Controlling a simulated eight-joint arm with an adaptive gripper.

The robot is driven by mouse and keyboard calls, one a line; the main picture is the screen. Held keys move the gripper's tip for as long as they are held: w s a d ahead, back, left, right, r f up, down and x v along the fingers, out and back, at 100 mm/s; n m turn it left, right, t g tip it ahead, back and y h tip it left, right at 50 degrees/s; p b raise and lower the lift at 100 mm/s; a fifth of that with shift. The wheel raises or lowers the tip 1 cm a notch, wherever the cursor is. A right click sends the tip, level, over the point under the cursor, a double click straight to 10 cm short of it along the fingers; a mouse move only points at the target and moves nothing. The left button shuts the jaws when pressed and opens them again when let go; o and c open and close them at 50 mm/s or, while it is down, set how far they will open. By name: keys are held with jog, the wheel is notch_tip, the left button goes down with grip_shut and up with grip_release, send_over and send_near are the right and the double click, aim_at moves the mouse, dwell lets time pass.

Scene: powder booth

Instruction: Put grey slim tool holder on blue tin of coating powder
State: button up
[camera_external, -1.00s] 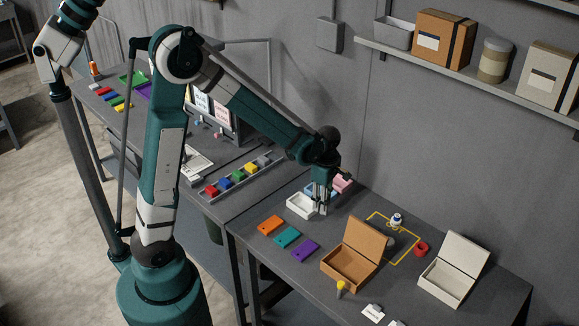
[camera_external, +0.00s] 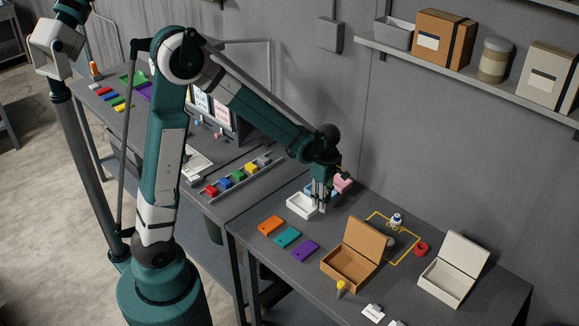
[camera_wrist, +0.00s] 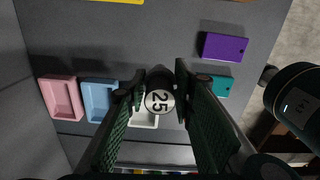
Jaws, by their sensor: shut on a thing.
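My gripper (camera_external: 322,203) is low over the table, beside the white tray. In the wrist view my gripper (camera_wrist: 159,92) is shut on a dark grey slim cylinder with a round white "25" mark, seemingly the tool holder (camera_wrist: 159,101). In the external view the fingers largely hide it, and I cannot tell how far it is from the table. A small white container with a blue top (camera_external: 396,219) stands at the back edge of a yellow outline. A shallow blue tray (camera_wrist: 98,98) also shows near my gripper. I cannot tell for sure which is the blue tin.
The white tray (camera_external: 300,206) and pink tray (camera_wrist: 60,98) are close by. Orange (camera_external: 271,225), teal (camera_external: 287,238) and purple (camera_external: 305,250) plates lie in front. An open brown box (camera_external: 345,268), a red ring-like piece (camera_external: 421,248) and an open cream box (camera_external: 442,287) stand to the right.

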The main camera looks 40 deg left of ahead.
jog(key=w+a+f+m+b, duration=0.1)
jog(key=w+a+m+b, duration=0.3)
jog(key=w+a+m, duration=1.2)
jog(key=s+a+r+n+p, duration=0.1)
jog(key=s+a+n, duration=0.25)
jog(key=a, duration=0.65)
jog(key=s+a+r+n, duration=0.2)
jog(key=s+a+n, duration=0.15)
jog(key=a, duration=0.65)
jog(key=s+a+r+n, duration=0.2)
jog(key=s+a+n, duration=0.4)
jog(key=a, duration=0.6)
jog(key=s+a+r+n+p, duration=0.1)
jog(key=s+a+r+n, duration=0.1)
jog(key=s+a+n, duration=0.75)
jog(key=s+a+r+n, duration=0.2)
jog(key=s+a+n, duration=0.15)
jog(key=a, duration=1.15)
jog(key=s+a+r+n+p, duration=0.3)
jog(key=s+a+r+n, duration=0.3)
jog(key=a+r+n, duration=0.1)
jog(key=shift+s+r, duration=0.4)
jog(key=shift+r, duration=0.25)
jog(key=shift+f, duration=0.1)
jog(key=shift+f, duration=2.8)
